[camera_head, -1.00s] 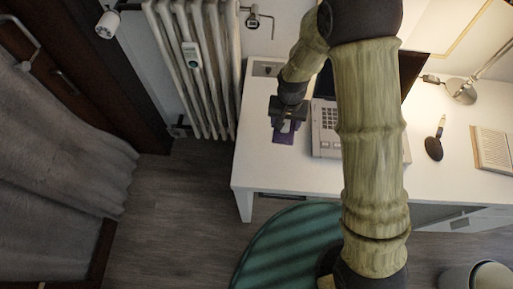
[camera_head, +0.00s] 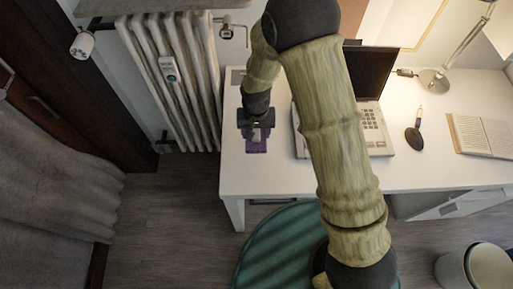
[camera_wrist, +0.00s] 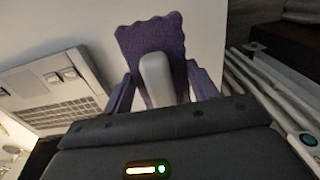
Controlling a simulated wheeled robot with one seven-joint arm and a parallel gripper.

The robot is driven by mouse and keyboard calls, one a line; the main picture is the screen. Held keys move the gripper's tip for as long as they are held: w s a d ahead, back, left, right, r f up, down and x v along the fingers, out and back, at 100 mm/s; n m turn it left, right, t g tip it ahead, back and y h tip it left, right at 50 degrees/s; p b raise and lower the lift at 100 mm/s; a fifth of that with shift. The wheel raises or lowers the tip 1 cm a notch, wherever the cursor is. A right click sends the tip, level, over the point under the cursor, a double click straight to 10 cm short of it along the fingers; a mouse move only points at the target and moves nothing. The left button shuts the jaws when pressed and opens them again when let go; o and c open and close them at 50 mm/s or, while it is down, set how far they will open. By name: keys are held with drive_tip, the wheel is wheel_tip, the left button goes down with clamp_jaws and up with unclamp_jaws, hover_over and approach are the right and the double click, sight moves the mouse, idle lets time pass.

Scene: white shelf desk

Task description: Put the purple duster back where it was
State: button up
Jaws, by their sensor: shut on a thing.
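The purple duster (camera_head: 257,147) is a flat purple pad with a white handle. It shows at the left front part of the white desk (camera_head: 250,181), below my gripper (camera_head: 257,130). In the wrist view my gripper (camera_wrist: 163,84) is shut on the white handle, and the purple pad of the duster (camera_wrist: 137,42) spreads beyond the fingertips. I cannot tell whether the pad touches the desk top or is held just above it.
An open laptop (camera_head: 372,118) lies right of the duster, partly behind my arm. Farther right are a dark round-headed brush (camera_head: 413,138), a lamp (camera_head: 432,80) and an open book (camera_head: 480,133). A radiator (camera_head: 170,85) stands left of the desk. Bare desk surrounds the duster.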

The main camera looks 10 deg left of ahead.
sight(256, 131)
drive_tip(key=f, duration=0.4)
drive_tip(key=shift+s+a+f, duration=0.1)
drive_tip(key=shift+s+f, duration=0.15)
drive_tip(key=shift+f, duration=0.15)
drive_tip(key=shift+w+f+p, duration=0.1)
drive_tip(key=shift+f+p, duration=0.4)
drive_tip(key=shift+f, duration=1.6)
drive_tip(key=shift+f, duration=0.1)
drive_tip(key=o, duration=0.9)
drive_tip(key=shift+o, duration=0.2)
wheel_tip(256, 131, up, 12)
drive_tip(key=shift+r+b, duration=0.15)
drive_tip(key=shift+b, duration=0.55)
